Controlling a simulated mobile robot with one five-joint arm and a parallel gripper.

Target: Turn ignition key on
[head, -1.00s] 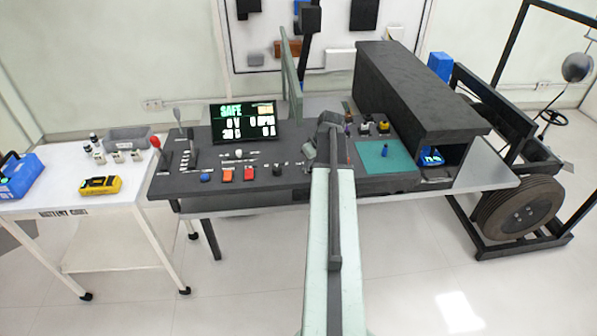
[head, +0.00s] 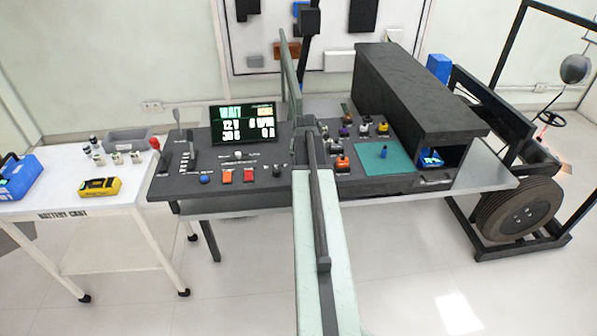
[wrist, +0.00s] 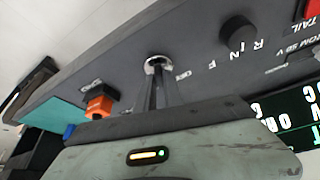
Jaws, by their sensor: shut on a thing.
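The dark control console (head: 225,185) stands in the middle of the head view, and my arm reaches over it. In the wrist view my gripper (wrist: 157,88) is shut at the silver round ignition switch (wrist: 158,63) on the console face. The fingers cover most of the key, so its exact angle cannot be told. In the head view my gripper is largely hidden behind my own arm. The console display (head: 243,123) reads WAIT and about 12 V; its smaller text is hard to read.
A black knob (wrist: 237,32) marked R N F and an orange part (wrist: 100,101) flank the switch. A black housing (head: 410,95) and teal mat (head: 400,158) lie to the right. A white cart (head: 60,205) stands at the left.

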